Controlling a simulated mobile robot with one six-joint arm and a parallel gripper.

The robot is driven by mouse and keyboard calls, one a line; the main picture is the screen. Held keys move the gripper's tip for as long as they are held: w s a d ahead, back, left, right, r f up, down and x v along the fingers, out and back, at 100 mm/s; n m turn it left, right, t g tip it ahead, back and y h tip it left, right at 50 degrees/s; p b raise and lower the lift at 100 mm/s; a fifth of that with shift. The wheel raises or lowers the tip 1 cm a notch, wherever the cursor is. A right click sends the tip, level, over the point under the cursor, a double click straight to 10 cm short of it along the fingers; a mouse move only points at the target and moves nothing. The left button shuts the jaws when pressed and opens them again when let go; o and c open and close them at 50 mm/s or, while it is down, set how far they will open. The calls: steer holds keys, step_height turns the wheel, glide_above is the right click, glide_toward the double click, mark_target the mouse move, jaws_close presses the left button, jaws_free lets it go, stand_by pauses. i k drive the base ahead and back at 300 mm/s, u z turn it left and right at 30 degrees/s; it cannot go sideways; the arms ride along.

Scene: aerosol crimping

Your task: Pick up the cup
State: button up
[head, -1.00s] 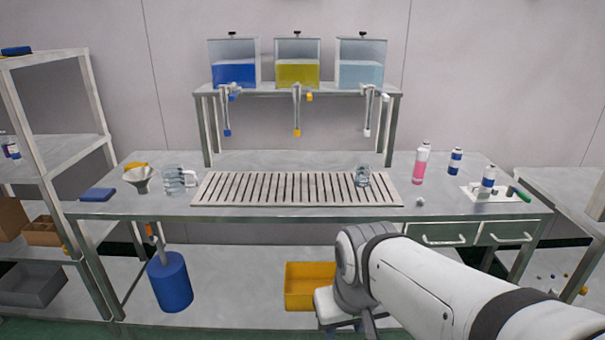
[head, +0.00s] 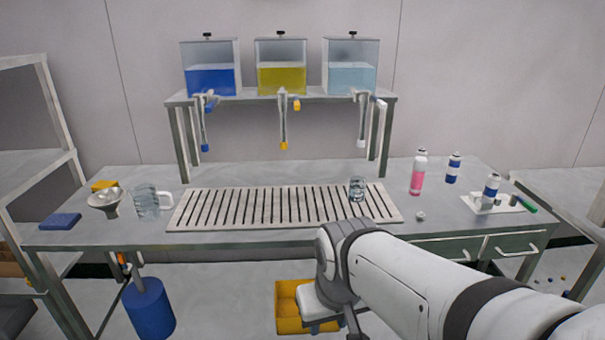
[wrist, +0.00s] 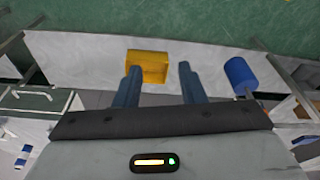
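A small clear glass cup (head: 357,188) stands upright on the right part of the slatted drain grate on the table. A larger clear jug with a handle (head: 148,202) stands left of the grate; the task's cup could be either vessel. My gripper (wrist: 157,80) shows in the wrist view with its two blue-grey fingers apart and nothing between them. It points down in front of the table, below the tabletop, away from both vessels. In the head view my arm hides most of it.
The drain grate (head: 250,222) fills the table's middle. A funnel (head: 106,203) stands at the left. A pink bottle (head: 417,177) and blue-white cans (head: 453,168) stand at the right. Dispenser taps (head: 283,130) hang above the table. A yellow bin (head: 289,318) is below.

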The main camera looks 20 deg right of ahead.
mark_target(357, 190)
steer(key=i, duration=1.05)
steer(key=u, duration=0.05)
